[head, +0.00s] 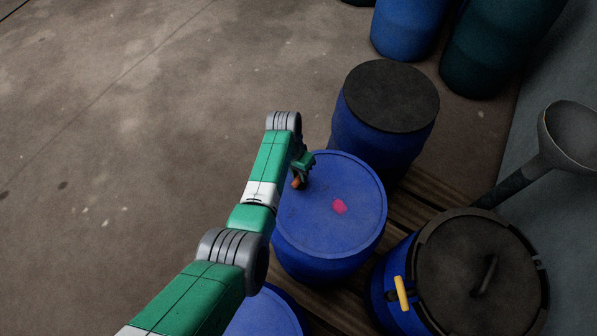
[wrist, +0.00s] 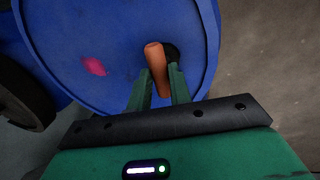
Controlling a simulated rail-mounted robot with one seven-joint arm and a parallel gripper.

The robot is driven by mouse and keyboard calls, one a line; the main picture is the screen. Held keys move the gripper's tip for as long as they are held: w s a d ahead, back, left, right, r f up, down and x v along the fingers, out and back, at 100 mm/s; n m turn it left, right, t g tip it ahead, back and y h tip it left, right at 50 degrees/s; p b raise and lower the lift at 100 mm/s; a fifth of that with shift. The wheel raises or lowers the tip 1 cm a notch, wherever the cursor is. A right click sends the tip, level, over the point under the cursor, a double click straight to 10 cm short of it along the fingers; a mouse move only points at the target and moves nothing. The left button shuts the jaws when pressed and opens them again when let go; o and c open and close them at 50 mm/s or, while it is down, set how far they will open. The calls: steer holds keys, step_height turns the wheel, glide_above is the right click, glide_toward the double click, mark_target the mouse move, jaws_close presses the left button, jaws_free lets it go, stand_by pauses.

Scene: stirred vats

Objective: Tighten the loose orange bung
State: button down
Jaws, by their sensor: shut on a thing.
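An orange bung (wrist: 157,68) shows in the wrist view as a long, slightly tilted piece between the fingers of my gripper (wrist: 160,76), which is shut on it. Its far end is at the lid of a blue drum (wrist: 200,20). A dark round spot lies right beside it on the lid; I cannot tell whether it is a hole or a shadow. In the head view the bung (head: 296,183) is a small orange patch below my gripper (head: 300,174), near the upper left rim of the blue drum (head: 345,235). Whether the bung is seated is not clear.
A pink mark (head: 340,206) is on the same lid. A black-topped blue drum (head: 391,96) stands behind. A drum with a dark lid and yellow handle (head: 402,292) stands at right, near a grey funnel (head: 570,135). The floor at left is clear.

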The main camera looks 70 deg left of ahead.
steer(key=c, duration=1.3)
jaws_free()
step_height(320, 180, up, 8)
steer(key=a+p, duration=0.1)
steer(key=p, duration=0.1)
steer(key=shift+s+f, duration=0.15)
steer(key=shift+s, duration=0.3)
steer(key=shift+a, duration=0.1)
